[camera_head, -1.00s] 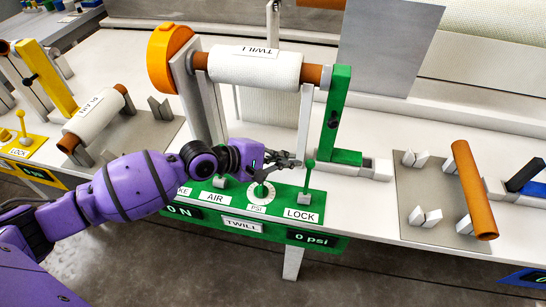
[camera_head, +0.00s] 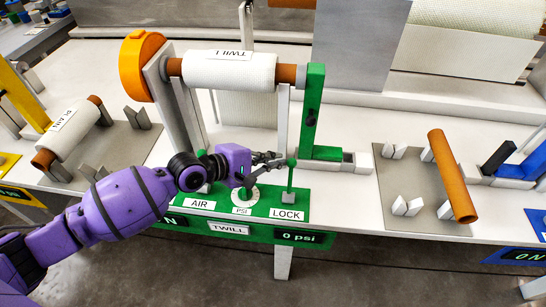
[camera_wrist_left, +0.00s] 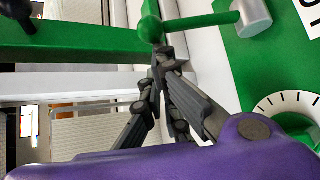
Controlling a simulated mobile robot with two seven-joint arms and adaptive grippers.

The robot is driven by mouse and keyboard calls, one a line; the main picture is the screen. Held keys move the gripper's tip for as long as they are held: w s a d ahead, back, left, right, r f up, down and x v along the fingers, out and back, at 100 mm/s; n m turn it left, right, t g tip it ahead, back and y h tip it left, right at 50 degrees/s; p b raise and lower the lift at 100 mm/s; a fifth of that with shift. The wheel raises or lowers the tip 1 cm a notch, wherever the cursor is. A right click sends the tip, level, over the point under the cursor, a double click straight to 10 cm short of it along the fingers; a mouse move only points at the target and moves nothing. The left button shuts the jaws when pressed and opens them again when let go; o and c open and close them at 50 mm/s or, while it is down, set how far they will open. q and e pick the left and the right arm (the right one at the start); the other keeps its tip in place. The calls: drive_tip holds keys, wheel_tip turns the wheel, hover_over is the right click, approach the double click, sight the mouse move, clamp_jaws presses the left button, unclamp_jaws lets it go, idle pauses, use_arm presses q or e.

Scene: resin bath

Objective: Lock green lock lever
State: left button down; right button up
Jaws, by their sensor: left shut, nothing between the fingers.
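The green lock lever (camera_head: 291,178) stands upright on the green control panel (camera_head: 262,206), above the LOCK label. Its ball knob and stem also show in the left wrist view (camera_wrist_left: 151,30), with a grey metal base. My left gripper (camera_head: 284,162) is shut and empty, its fingertips right at the lever's knob from the left. In the left wrist view the fingertips (camera_wrist_left: 160,55) are just below the knob; I cannot tell whether they touch it. My right gripper is not in view.
A TWILL roll (camera_head: 230,70) hangs behind the panel between an orange wheel (camera_head: 142,66) and a green upright (camera_head: 312,110). The PSI dial (camera_head: 245,194) is left of the lever. A brown tube (camera_head: 452,175) lies on a plate at right.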

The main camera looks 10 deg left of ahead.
use_arm(q)
drive_tip(key=shift+s+r, duration=0.1)
drive_tip(key=shift+s, duration=0.1)
drive_tip(key=s+r+m+t+h+b, duration=0.1)
drive_tip(key=s+m+t+h+b, duration=0.3)
drive_tip(key=s+m+t+b, duration=0.2)
drive_tip(key=shift+s+r+m+b, duration=0.35)
drive_tip(key=shift+s+b, duration=1.05)
drive_tip(key=shift+s, duration=0.35)
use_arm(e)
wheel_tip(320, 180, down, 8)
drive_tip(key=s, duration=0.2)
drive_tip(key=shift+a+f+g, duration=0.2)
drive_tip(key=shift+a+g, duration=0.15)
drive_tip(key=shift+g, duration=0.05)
use_arm(q)
drive_tip(key=shift+s, duration=0.1)
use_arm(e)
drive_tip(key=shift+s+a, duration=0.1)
